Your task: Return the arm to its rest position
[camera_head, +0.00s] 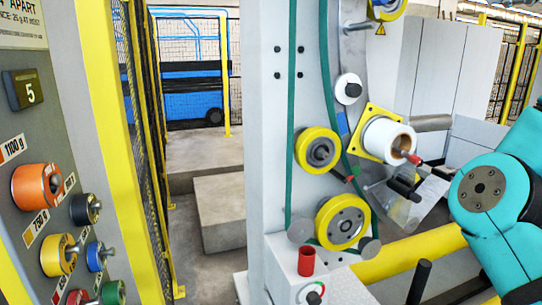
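A teal arm joint (490,188) of mine comes in from the right edge, beside the wrapping machine (268,120). No gripper fingers show, so neither of my grippers is in view. A white roll (386,140) sits in front of a yellow plate on the machine, with a red-tipped rod at its right side. Yellow wheels (318,150) and a lower yellow wheel (341,221) are mounted on the machine near a green belt (291,110).
At left, a grey panel (40,130) carries a display reading 5 and several coloured weights, including an orange one (37,186). A red cylinder (307,262) stands on a white box below the wheels. A yellow tube (410,254) runs below my arm. Mesh fencing (145,150) stands behind the panel.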

